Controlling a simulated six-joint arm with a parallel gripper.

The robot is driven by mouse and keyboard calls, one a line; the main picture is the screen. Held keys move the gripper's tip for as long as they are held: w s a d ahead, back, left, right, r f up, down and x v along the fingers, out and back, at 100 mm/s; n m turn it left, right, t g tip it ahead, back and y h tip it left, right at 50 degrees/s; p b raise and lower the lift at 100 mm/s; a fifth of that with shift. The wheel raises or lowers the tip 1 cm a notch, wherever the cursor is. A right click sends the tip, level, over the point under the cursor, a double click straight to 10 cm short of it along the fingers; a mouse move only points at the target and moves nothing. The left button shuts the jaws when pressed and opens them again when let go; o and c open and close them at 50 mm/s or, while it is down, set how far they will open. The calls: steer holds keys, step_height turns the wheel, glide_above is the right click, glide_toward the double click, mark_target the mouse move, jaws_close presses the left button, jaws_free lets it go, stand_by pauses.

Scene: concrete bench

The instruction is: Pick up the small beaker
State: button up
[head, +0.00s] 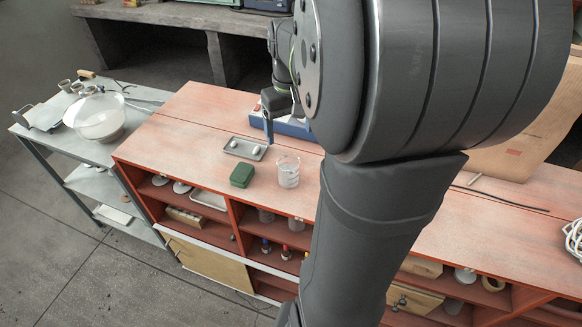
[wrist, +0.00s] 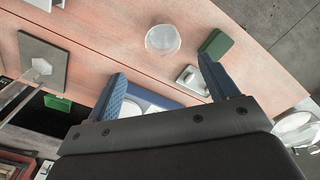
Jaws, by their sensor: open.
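The small beaker (head: 288,172) is clear glass and stands upright on the red-topped bench, near its front edge. In the wrist view the beaker (wrist: 163,40) lies beyond the fingertips, roughly in line with the gap between them. My gripper (wrist: 160,68) is open with nothing between its blue fingers, and apart from the beaker. In the head view my gripper (head: 268,128) is above the bench, behind and left of the beaker, partly hidden by my arm.
A green box (head: 242,174) stands just left of the beaker. A small metal tray (head: 244,148) with white pieces lies behind the box. A blue device (head: 294,126) sits behind the beaker, partly hidden. A large bowl (head: 96,118) stands on the left side table.

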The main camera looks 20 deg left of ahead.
mark_target(290, 155)
step_height(290, 155, down, 9)
steer(key=shift+a+f, duration=0.15)
steer(key=shift+f, duration=1.2)
steer(key=shift+a+f, duration=0.1)
steer(key=shift+f, duration=1.25)
steer(key=shift+c, duration=0.5)
steer(key=c, duration=1)
